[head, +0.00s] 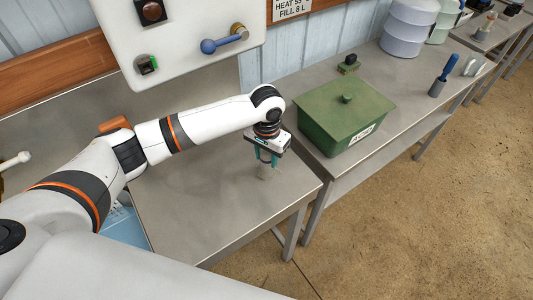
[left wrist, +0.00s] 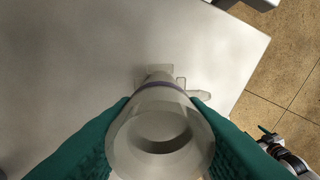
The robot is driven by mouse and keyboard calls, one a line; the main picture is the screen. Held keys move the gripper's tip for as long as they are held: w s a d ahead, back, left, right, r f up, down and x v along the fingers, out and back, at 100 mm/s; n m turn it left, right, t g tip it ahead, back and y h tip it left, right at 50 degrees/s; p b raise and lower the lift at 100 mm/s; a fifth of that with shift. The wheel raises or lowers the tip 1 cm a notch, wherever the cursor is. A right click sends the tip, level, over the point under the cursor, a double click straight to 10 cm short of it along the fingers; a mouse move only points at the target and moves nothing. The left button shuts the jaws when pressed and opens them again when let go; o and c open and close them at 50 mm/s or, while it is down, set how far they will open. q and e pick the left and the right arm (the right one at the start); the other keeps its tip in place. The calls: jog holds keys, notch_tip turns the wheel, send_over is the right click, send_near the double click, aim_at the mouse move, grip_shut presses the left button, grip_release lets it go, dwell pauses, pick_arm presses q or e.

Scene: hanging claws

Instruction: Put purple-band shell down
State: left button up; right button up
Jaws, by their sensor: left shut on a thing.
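My left gripper (head: 268,159) points down over the near metal bench (head: 205,205), close to its right end. In the left wrist view its teal fingers (left wrist: 155,135) are shut on the sides of a pale, see-through, hollow shell (left wrist: 157,120). A thin purple band (left wrist: 160,86) rings the shell towards its far end. Clear, pale protrusions show beyond the band. In the head view the shell (head: 268,173) is a faint grey shape under the fingers. I cannot tell whether it touches the bench. My right gripper (left wrist: 270,134) seems partly visible at the lower right of the left wrist view.
A green lidded box (head: 342,112) stands on the bench to the right. A white panel (head: 185,45) with a blue-knobbed lever (head: 222,42) is above the near bench. Bare bench surface lies left of the gripper. The bench's front and right edges are close.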

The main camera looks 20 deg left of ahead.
pick_arm(q)
jog(key=shift+f, duration=0.1)
jog(key=o, duration=0.9)
jog(key=shift+o, duration=1.4)
pick_arm(e)
jog(key=shift+a, duration=0.4)
pick_arm(q)
notch_tip(320, 180, up, 12)
jog(key=b, duration=0.2)
jog(key=shift+b, duration=0.4)
pick_arm(e)
jog(key=f, duration=0.2)
jog(key=shift+d+f, duration=0.3)
jog(key=shift+f, duration=0.05)
